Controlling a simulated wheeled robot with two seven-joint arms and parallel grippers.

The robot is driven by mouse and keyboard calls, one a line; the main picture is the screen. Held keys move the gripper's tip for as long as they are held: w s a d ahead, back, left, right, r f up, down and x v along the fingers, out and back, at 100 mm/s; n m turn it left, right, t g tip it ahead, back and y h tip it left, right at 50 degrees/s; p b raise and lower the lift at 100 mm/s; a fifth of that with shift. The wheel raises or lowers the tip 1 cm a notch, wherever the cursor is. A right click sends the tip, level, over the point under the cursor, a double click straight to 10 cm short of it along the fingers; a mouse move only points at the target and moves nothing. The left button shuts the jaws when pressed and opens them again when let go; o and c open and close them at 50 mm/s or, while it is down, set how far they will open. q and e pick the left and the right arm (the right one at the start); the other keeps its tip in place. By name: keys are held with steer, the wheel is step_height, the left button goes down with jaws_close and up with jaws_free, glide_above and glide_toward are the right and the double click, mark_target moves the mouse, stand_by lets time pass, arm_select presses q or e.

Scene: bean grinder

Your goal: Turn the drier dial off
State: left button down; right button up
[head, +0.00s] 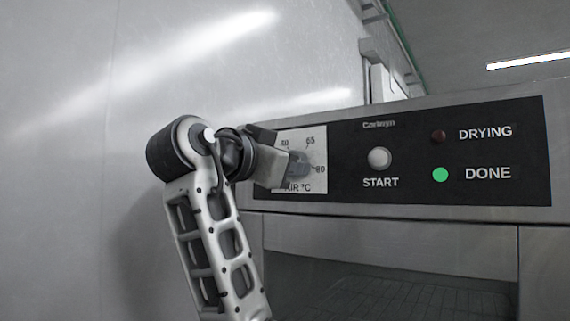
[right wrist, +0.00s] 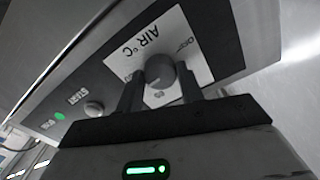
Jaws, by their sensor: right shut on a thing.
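The drier dial (head: 299,165) is a grey knob on a white plate marked AIR °C, at the left end of the drier's black control panel. It also shows in the right wrist view (right wrist: 161,72). My right gripper (head: 287,166) reaches it from the left in the head view. In the right wrist view its two dark fingers (right wrist: 159,78) stand on either side of the knob and are shut on it. The fingers hide part of the knob and plate, so I cannot tell which mark it points to. My left gripper is not in view.
A dark recess (head: 390,290) lies below the panel. A plain grey wall (head: 70,160) stands on the left.

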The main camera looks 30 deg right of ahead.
arm_select(q)
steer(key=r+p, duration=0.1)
steer(key=p, duration=0.1)
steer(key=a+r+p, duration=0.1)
steer(key=p, duration=0.2)
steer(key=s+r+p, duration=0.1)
steer(key=p, duration=0.2)
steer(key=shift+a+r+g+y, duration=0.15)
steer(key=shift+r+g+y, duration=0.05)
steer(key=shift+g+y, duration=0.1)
arm_select(e)
steer(key=m, duration=3.4)
steer(key=shift+m, duration=0.3)
steer(key=o, duration=1)
steer(key=shift+r, duration=0.1)
